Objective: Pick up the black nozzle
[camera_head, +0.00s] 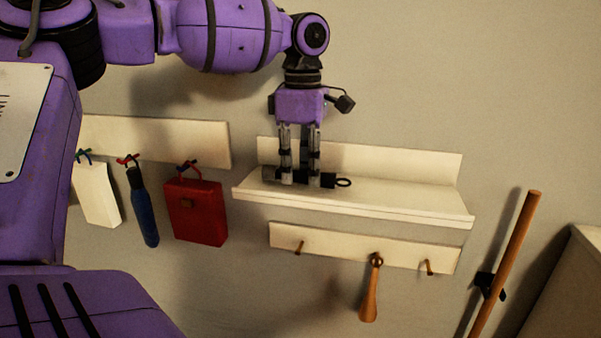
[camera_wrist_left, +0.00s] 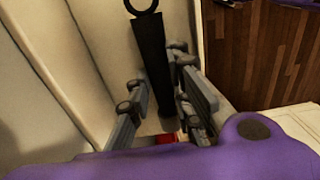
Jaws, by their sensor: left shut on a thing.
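The black nozzle (camera_head: 327,180) is a short dark cylinder with a ring at its right end. It lies lengthwise along the cream wall shelf (camera_head: 400,199), at or just above the shelf surface; I cannot tell if it touches. My left gripper (camera_head: 300,181) points down from above and is shut on the nozzle, with its fingers across the body. In the left wrist view the nozzle (camera_wrist_left: 152,55) runs up between the fingers (camera_wrist_left: 160,115), its ring at the top. The fingers hide part of its body. My right gripper is not in view.
Left of the shelf, a white item (camera_head: 97,194), a blue tool (camera_head: 144,208) and a red pouch (camera_head: 196,209) hang from a rail. Below the shelf, a wooden-handled tool (camera_head: 370,291) hangs on a peg rail (camera_head: 335,250). A wooden pole (camera_head: 510,260) stands at right. The shelf's right part is clear.

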